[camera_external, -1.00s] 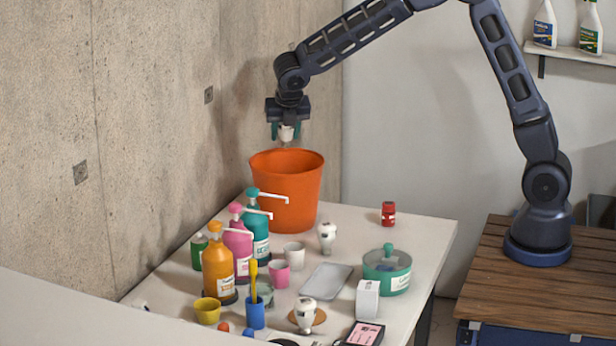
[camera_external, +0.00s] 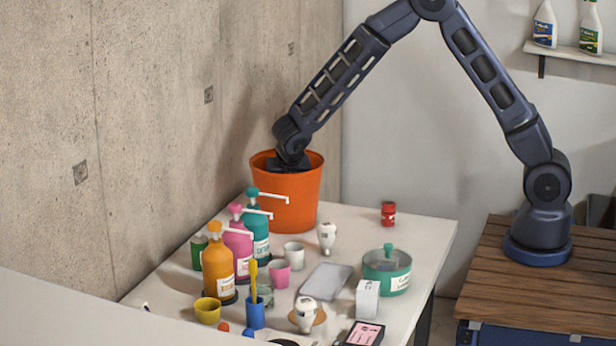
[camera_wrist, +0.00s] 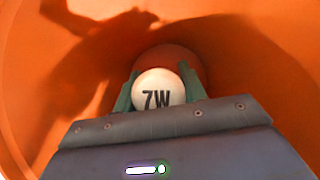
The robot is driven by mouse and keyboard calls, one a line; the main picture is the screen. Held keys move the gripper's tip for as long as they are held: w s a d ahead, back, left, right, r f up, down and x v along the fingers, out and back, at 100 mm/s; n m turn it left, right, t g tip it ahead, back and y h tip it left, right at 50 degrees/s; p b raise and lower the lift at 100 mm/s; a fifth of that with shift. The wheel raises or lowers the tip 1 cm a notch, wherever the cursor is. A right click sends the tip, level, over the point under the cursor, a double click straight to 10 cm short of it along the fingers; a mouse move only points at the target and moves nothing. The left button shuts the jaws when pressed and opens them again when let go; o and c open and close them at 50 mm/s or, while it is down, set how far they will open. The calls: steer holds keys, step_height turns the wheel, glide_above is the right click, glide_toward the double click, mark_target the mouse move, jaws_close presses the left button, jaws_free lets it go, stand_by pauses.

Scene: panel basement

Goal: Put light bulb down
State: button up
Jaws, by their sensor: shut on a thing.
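A white light bulb marked "7W" (camera_wrist: 158,90) is between the green fingers of my gripper (camera_wrist: 160,92) in the wrist view. My gripper is shut on it. The gripper is down inside the orange bucket (camera_external: 285,198), whose inner wall (camera_wrist: 60,60) surrounds it in the wrist view. In the external view the bucket wall hides the fingers and the held bulb. I cannot tell whether the bulb touches the bucket floor. Two other white bulbs stand on the table, one near the middle (camera_external: 327,236) and one near the front (camera_external: 306,314).
Teal (camera_external: 254,235), pink (camera_external: 238,250) and orange (camera_external: 218,270) pump bottles stand just in front of the bucket. Cups, a grey tray (camera_external: 327,281), a teal lidded pot (camera_external: 387,272) and a red jar (camera_external: 388,213) share the white table (camera_external: 425,235). The concrete wall is close behind the bucket.

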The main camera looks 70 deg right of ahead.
steer(key=shift+f, duration=2.1)
steer(key=shift+f, duration=0.15)
steer(key=o, duration=1.1)
steer(key=shift+c, duration=0.2)
steer(key=r, duration=0.6)
steer(key=a+r, duration=0.1)
steer(key=r, duration=0.3)
steer(key=shift+s+a, duration=0.1)
steer(key=shift+s, duration=0.3)
